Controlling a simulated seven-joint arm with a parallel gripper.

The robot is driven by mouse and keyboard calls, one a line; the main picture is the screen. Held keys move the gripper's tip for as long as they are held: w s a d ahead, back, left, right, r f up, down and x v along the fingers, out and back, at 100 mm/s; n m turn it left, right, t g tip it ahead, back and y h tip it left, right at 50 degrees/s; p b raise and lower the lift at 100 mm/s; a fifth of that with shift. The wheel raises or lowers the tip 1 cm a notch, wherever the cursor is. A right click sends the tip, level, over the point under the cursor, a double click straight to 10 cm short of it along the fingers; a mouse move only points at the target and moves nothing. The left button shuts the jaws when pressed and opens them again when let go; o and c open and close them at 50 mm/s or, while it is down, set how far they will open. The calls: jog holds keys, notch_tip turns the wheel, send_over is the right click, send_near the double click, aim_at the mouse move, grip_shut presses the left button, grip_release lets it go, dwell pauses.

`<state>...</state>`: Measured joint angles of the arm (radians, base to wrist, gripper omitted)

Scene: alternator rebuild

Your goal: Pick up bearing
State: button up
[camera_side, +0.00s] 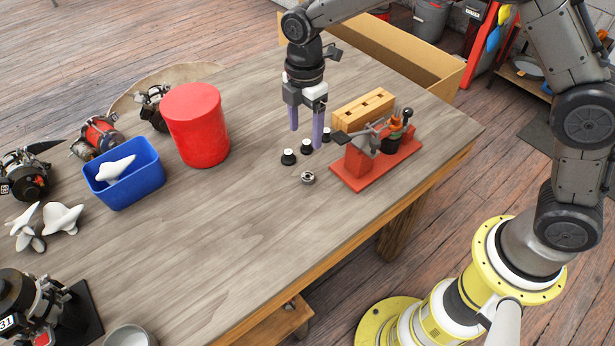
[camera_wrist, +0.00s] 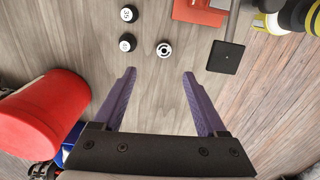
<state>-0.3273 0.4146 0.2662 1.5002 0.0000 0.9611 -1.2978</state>
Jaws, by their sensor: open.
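The bearing (camera_side: 308,178) is a small metal ring lying on the table, left of the red-based fixture. In the wrist view the bearing (camera_wrist: 164,49) lies just beyond my fingertips, near the middle of the gap between them. My gripper (camera_side: 306,138) points down with its two purple fingers apart and nothing between them. It is above the table, behind the bearing in the side view. The wrist view also shows my gripper (camera_wrist: 159,72) open, with bare table between the fingers.
Small black-and-white caps (camera_side: 288,157) stand close to the bearing. The red-based fixture (camera_side: 375,171) and wooden block (camera_side: 363,109) are to the right. A red cylinder (camera_side: 197,125) and blue bin (camera_side: 124,188) stand left. The table in front of the bearing is clear.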

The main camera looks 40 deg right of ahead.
send_over(308, 176)
jog(key=f, duration=0.7)
jog(key=shift+w+f, duration=0.3)
jog(key=shift+w, duration=0.1)
jog(key=shift+s+f, duration=0.2)
jog(key=shift+f, duration=1.15)
jog(key=shift+s+f, duration=0.15)
jog(key=shift+f, duration=1.15)
grip_shut()
